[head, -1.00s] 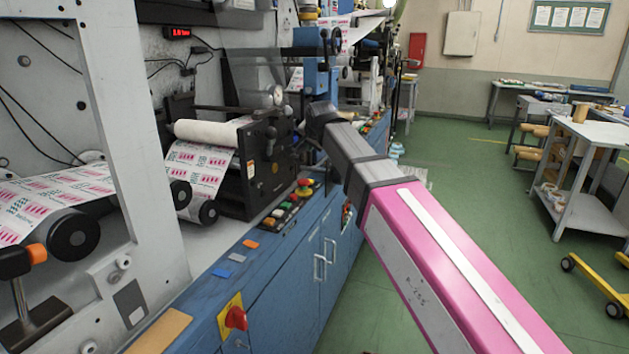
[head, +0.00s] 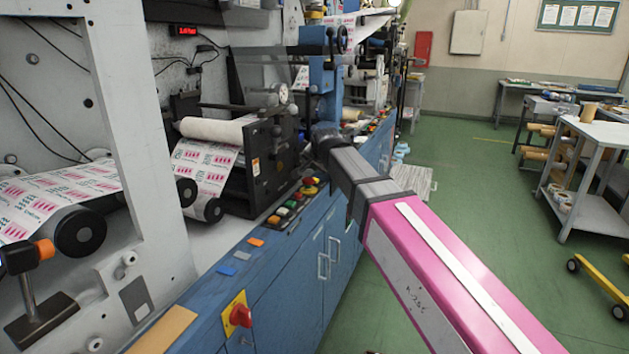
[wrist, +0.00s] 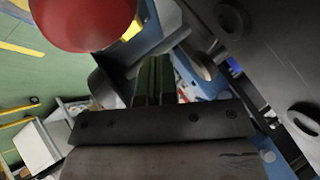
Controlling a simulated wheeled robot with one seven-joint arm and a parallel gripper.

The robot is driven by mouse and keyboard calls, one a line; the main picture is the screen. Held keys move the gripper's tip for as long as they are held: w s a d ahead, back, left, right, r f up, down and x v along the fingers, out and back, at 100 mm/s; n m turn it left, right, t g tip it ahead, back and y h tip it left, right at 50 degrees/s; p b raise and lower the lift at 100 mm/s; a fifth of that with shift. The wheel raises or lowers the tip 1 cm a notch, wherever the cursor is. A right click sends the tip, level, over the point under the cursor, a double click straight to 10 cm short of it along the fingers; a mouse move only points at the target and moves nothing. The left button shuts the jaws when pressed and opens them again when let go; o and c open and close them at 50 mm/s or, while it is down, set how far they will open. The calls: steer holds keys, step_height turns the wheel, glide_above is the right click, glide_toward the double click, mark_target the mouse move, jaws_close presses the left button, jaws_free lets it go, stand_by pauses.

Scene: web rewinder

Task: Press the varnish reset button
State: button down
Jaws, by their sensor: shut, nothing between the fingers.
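My gripper (wrist: 153,82) shows in the wrist view with its two dark fingers together and nothing between them. In the head view the dark end of my arm (head: 326,138) is beside the black machine unit, above the blue cabinet's edge; the fingers are hidden there. A row of coloured buttons (head: 290,208) lies on the cabinet top below and left of the arm's end, with a red mushroom button (head: 309,182) behind it. I cannot tell which is the varnish reset button. A large red round knob (wrist: 85,18) is close to the wrist camera, apart from the fingers.
The black roller unit (head: 265,165) stands left of my arm's end. A red emergency stop (head: 238,316) on a yellow plate is at the near cabinet front. Cabinet handles (head: 325,265) stick out. The green floor to the right is open up to a grey cart (head: 590,215).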

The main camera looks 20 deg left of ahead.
mark_target(316, 179)
steer(key=shift+f, duration=0.6)
steer(key=shift+f, duration=0.1)
stand_by(1.6)
steer(key=shift+f, duration=0.3)
steer(key=shift+f, duration=0.5)
stand_by(1.1)
steer(key=shift+r, duration=0.95)
steer(key=shift+r, duration=2.5)
